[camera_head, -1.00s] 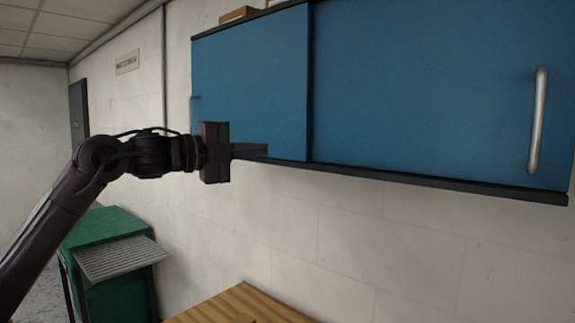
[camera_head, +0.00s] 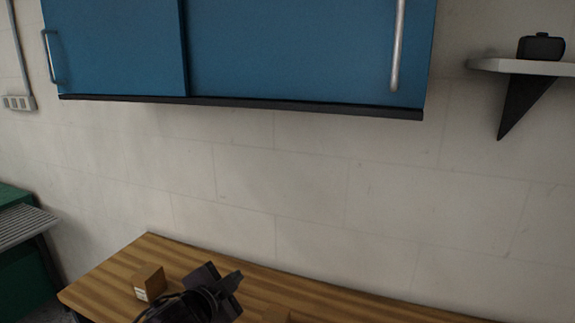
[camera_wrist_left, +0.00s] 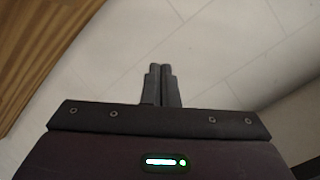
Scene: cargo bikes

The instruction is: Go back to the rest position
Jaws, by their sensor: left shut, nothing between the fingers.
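My left gripper (camera_head: 232,280) is low in the head view, in front of the wooden table, with its arm coming up from the bottom edge. In the left wrist view its two fingers (camera_wrist_left: 161,84) are together with nothing between them. The pale wall (camera_wrist_left: 230,40) lies beyond the fingertips there. My right gripper is not in view.
A blue sliding-door cabinet (camera_head: 290,45) hangs on the wall above. A wooden table (camera_head: 110,275) below bears a small cardboard box (camera_head: 149,281). A wall shelf (camera_head: 520,67) with a dark object (camera_head: 541,47) is at right. A green cabinet (camera_head: 20,265) stands at left.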

